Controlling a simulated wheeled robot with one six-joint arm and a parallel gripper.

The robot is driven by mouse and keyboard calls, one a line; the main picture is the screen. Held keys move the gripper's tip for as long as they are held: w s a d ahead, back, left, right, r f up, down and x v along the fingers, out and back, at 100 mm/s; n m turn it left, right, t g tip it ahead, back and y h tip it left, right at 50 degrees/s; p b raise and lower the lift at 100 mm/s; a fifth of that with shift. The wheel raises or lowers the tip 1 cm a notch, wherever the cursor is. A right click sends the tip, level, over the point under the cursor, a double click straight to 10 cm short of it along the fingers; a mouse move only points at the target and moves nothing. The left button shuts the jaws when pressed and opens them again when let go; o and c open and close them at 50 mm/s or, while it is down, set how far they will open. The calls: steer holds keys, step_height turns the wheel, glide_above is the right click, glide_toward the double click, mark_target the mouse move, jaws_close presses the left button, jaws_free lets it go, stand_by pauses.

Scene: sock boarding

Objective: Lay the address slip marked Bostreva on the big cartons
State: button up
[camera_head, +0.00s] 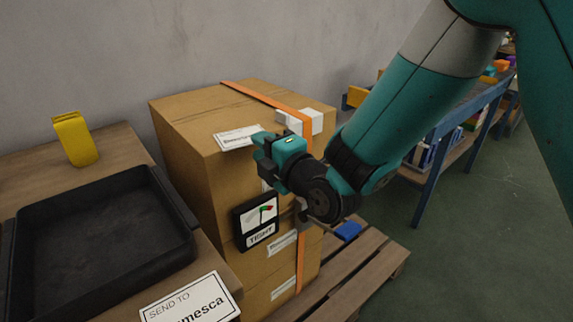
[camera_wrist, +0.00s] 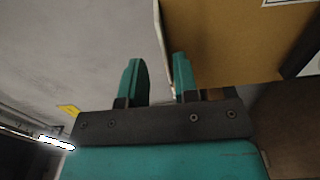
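Big brown cartons (camera_head: 185,130) stand stacked on a pallet, with an orange strap around them. A white slip (camera_head: 232,138) with small print lies on top of the stack near its front edge; I cannot read its name for sure. My gripper (camera_head: 262,148) is just right of this slip in the head view, near the cartons' upper front edge, and covers part of that area. In the wrist view my gripper (camera_wrist: 160,78) has its two fingers apart with nothing between them. A carton (camera_wrist: 215,40) shows beyond the right finger.
A black tray (camera_head: 180,205) and a yellow object (camera_head: 75,138) are on the left table. A sign (camera_head: 190,303) reads "SEND TO ...mesca". A "TIGHT" gauge (camera_head: 256,220) hangs on the cartons. A white block (camera_head: 317,121) sits by the strap. The pallet (camera_head: 385,262) extends right.

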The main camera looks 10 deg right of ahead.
steer(key=b+v, duration=1)
steer(key=shift+s+d, duration=0.2)
steer(key=shift+s, duration=0.05)
steer(key=shift+f, duration=0.15)
steer(key=s+d+f+m+g+h, duration=0.3)
steer(key=s+d+f+m+g, duration=0.1)
steer(key=s+m+g, duration=0.45)
steer(key=s+d+f+m+g+h, duration=0.35)
steer(key=s+m+g, duration=0.35)
steer(key=s+m, duration=0.25)
step_height(320, 180, up, 28)
steer(key=p, duration=2.8)
steer(key=shift+d+y+p, duration=0.3)
steer(key=shift+d+y, duration=0.05)
steer(key=shift+d, duration=0.05)
steer(key=shift+f+t, duration=0.1)
steer(key=shift+t, duration=0.15)
